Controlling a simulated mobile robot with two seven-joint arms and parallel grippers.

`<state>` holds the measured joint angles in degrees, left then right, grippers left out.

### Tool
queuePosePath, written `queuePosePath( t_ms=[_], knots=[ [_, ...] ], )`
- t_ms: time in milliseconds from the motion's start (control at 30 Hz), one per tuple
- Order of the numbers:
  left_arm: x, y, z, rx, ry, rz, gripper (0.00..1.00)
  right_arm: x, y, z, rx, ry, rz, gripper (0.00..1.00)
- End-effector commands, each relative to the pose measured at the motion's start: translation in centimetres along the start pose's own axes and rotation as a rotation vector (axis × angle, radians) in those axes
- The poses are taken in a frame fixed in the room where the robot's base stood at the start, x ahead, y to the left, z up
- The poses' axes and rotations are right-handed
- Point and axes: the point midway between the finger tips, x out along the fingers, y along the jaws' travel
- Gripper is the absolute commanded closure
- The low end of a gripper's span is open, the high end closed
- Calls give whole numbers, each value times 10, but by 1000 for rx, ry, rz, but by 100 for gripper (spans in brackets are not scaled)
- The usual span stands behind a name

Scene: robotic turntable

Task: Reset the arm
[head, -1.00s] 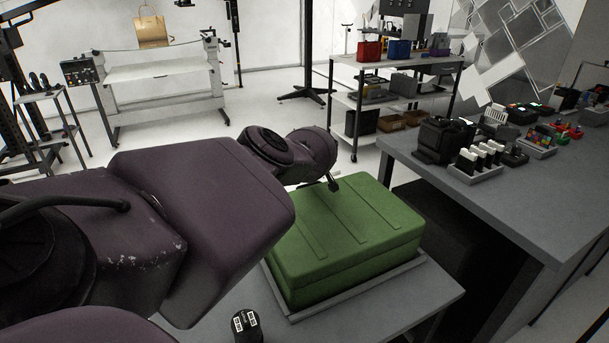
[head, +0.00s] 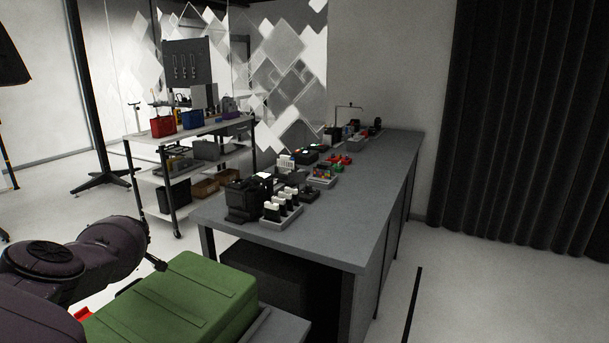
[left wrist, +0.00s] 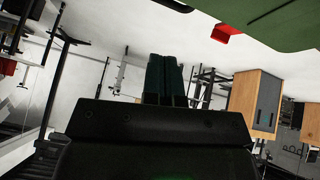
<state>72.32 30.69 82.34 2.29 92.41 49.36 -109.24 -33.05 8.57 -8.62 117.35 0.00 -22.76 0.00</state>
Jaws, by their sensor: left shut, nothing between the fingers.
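My left arm comes in from the left in the head view, with its wrist bent over the far left side of a green case. My left gripper (head: 157,263) shows only as a small dark tip by the case's far edge. In the left wrist view its two dark fingers (left wrist: 165,80) are together, with nothing between them. The green case (head: 190,300) lies closed on a grey table. It also shows upside down at the top of the left wrist view (left wrist: 275,12). My right gripper is in neither view.
A small red object (head: 82,314) shows beside the case. A long grey workbench (head: 345,215) with battery chargers (head: 281,207) and small parts stands to the right. A shelf cart (head: 160,185) with red and blue bins is behind. Open floor lies right of the bench, before a dark curtain (head: 530,130).

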Motion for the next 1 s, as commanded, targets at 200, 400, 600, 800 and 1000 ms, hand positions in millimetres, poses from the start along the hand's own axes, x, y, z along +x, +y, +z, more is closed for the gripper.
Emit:
queuePosePath(
  t_ms=[200, 400, 600, 800, 1000],
  knots=[
    [-5, 9, -64, -274, 197, 132, 100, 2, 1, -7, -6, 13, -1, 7],
    [-37, 8, -161, -440, 477, 302, 100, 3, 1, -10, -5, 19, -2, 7],
    [-74, -9, -233, -449, 743, 480, 100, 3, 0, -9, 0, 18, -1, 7],
    [-108, -22, -260, -326, 924, 632, 100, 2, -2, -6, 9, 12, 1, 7],
    [-136, -24, -247, -122, 1018, 755, 100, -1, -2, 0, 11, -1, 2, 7]
  ],
)
